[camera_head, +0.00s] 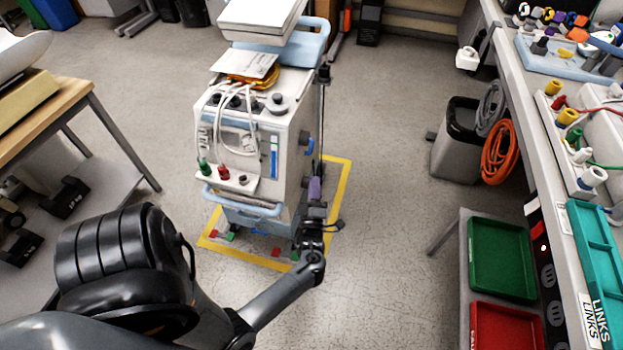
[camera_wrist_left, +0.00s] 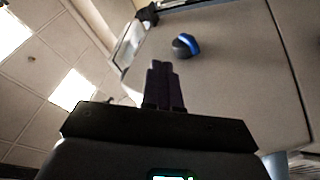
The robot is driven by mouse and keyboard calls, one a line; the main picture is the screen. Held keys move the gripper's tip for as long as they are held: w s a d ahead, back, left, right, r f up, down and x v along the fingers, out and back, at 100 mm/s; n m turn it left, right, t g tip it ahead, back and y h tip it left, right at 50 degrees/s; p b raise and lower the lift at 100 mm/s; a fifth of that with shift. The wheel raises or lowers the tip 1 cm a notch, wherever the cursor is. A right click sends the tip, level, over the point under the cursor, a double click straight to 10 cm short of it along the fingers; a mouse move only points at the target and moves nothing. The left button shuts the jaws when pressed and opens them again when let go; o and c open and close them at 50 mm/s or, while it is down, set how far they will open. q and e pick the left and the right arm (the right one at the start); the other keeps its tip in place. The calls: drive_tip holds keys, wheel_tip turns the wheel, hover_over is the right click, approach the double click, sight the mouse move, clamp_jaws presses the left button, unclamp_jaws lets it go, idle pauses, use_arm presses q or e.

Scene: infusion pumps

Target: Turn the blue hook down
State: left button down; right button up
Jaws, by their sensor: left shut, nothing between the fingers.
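The blue hook (camera_head: 309,147) is on the right side of the white medical cart (camera_head: 290,125). In the left wrist view the hook (camera_wrist_left: 185,45) shows as a small rounded dark piece with a blue band on the pale side panel. My left gripper (camera_head: 315,181) is below the hook in the head view and points up along the cart's side. In the wrist view its dark fingers (camera_wrist_left: 162,64) are together and empty, with a gap between their tips and the hook. My right gripper is in neither view.
A thin dark pole (camera_head: 323,105) stands at the cart's right side. The cart stands on a yellow floor marking (camera_head: 343,184). A grey bin (camera_head: 455,150) and a workbench with green (camera_head: 500,258) and red trays are on the right. The floor between is clear.

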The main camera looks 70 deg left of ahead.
use_arm(q)
drive_tip(key=shift+d+f, duration=0.1)
drive_tip(key=shift+d, duration=0.25)
drive_tip(key=shift+s, duration=0.15)
